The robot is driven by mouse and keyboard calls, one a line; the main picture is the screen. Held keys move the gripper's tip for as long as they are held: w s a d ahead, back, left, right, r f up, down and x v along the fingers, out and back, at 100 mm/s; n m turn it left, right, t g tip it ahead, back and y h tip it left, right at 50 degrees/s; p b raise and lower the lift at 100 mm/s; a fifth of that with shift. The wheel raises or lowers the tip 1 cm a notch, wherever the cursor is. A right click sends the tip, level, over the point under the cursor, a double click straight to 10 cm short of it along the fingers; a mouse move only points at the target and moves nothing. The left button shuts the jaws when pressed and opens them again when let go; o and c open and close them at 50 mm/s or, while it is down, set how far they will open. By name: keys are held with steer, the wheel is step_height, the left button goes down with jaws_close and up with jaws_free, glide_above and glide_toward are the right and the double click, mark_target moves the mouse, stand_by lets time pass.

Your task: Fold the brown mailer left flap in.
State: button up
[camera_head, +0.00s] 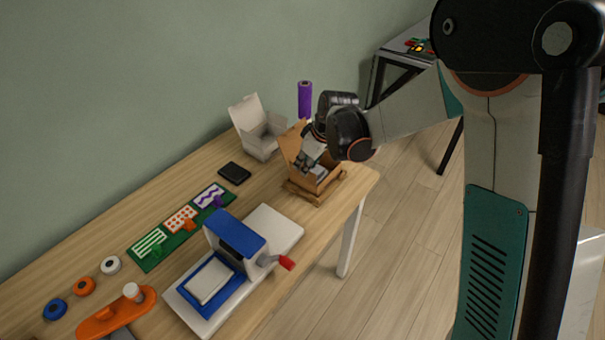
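The brown mailer (316,193) is an open cardboard box near the far right end of the wooden table. One tall brown flap (292,146) stands up on its left side. A low brown piece (300,193) sticks out along its front. My gripper (309,166) is over the mailer's opening, pointing down, next to the standing flap. I cannot tell whether it touches the flap or the box. The fingers are small and partly merge with the box's inside, so their opening is unclear. My wrist hides the box's back right part.
A white open box (262,143) stands behind the mailer, with a purple roll (305,100) nearby. A black pad (234,173), a green board (172,232) and a white-and-blue press (240,262) lie nearer. The table's right edge is close to the mailer.

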steer(key=shift+b+x, duration=0.5)
steer(key=shift+x, duration=1.5)
steer(key=shift+c, duration=0.2)
jaws_close()
